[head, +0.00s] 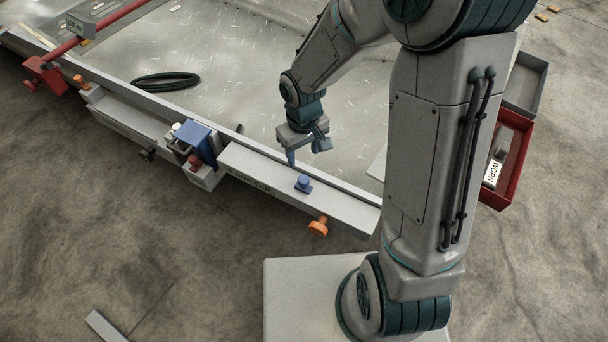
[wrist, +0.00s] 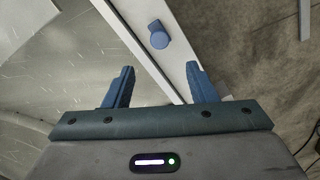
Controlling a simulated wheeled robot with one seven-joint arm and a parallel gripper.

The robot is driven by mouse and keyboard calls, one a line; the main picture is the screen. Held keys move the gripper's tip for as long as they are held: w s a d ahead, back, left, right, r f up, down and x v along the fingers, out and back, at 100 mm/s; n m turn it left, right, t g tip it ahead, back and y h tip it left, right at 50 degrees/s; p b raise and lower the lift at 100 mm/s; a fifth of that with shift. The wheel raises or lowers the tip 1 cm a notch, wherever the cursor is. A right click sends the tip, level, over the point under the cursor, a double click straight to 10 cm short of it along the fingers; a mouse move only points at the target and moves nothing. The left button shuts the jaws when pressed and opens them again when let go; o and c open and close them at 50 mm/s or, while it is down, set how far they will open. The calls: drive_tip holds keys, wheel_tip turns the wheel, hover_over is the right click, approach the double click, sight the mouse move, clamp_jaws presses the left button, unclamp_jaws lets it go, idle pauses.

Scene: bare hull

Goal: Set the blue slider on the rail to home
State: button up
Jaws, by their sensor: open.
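The small blue slider (head: 303,184) sits on the pale rail (head: 342,206), right of the rail's middle. In the wrist view the slider (wrist: 159,36) shows as a round-topped knob beyond the fingertips, between their lines. My gripper (head: 305,153) is open and empty, above the panel's near edge and just behind the slider. In the wrist view its two blue fingers (wrist: 160,76) are spread wide, with the rail running between them; they do not touch the slider. Dark lettering (head: 248,183) on the rail's front, left of the slider, is too small to read surely.
A larger blue block (head: 195,139) stands on a grey fixture left of the rail. An orange knob (head: 318,227) sticks out in front of the rail. A black cable coil (head: 165,82) lies on the metal panel. A red bin (head: 510,172) marked WORN stands at right.

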sight(303, 178)
wheel_tip(303, 178, down, 12)
drive_tip(key=shift+r+b, duration=0.15)
drive_tip(key=shift+b, duration=0.75)
clamp_jaws()
drive_tip(key=shift+w, duration=0.1)
